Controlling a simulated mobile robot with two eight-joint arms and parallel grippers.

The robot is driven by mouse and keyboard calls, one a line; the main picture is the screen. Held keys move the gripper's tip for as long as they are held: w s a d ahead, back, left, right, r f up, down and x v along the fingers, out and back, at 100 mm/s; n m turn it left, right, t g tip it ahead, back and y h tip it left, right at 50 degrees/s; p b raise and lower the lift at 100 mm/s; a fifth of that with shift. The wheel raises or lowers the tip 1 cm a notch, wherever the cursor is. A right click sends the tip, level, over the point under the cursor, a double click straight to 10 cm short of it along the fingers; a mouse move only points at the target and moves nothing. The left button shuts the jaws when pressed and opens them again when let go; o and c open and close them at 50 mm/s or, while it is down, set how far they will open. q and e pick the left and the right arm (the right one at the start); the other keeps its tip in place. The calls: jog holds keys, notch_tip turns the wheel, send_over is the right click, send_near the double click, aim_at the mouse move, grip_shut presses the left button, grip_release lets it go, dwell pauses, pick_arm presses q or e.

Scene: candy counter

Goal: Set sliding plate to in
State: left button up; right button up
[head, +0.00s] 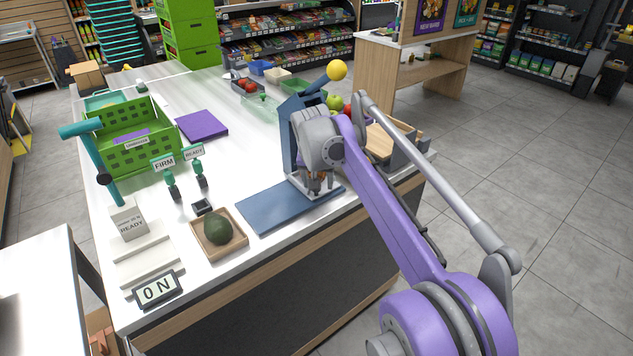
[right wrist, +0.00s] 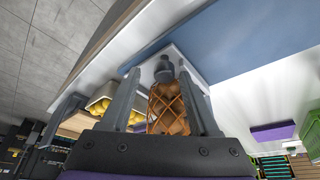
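A pale grey-white plate (right wrist: 204,80) with a dark round knob (right wrist: 164,69) shows beyond my fingertips in the right wrist view. I take it to be the sliding plate. In the head view its pale edge (head: 326,196) shows under my right gripper (head: 319,186), at the foot of a blue upright stand (head: 290,128). My right gripper is open, pointing down, its two fingers apart on either side of the knob in the right wrist view (right wrist: 160,74). Whether they touch it, I cannot tell. An orange net with round brownish contents (right wrist: 168,110) also shows between the fingers. My left gripper is not in view.
A blue flat board (head: 275,208) lies left of the stand. A wooden tray (head: 240,236) holds an avocado (head: 217,229). A green crate (head: 140,150), small signs and an "ON" display (head: 157,289) stand farther left. A wooden bin (head: 379,142) is to the right.

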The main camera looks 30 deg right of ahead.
jog(key=shift+a+r, duration=0.1)
jog(key=shift+a, duration=0.05)
pick_arm(q)
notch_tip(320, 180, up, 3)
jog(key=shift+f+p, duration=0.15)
jog(key=shift+p, duration=1)
pick_arm(e)
jog(key=v, duration=1)
jog(key=shift+s+r, duration=0.15)
jog(key=shift+r, duration=0.15)
jog(key=s+a+f+n+y, duration=0.1)
jog(key=s+a+f+n, duration=0.2)
jog(key=s+a+f, duration=0.45)
jog(key=s+a+f+n+t+y, duration=0.1)
jog(key=s+a+f+n, duration=0.25)
jog(key=s+f, duration=0.7)
jog(key=s+a+f+n+y, duration=0.1)
jog(key=s+a+f+n, duration=0.1)
jog(key=s+a+f, duration=0.65)
pick_arm(q)
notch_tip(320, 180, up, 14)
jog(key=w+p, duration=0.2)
jog(key=p, duration=1)
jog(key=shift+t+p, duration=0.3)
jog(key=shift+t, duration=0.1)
pick_arm(e)
notch_tip(320, 180, up, 16)
jog(key=d+t, duration=0.1)
jog(key=d, duration=0.1)
jog(key=shift+d, duration=0.2)
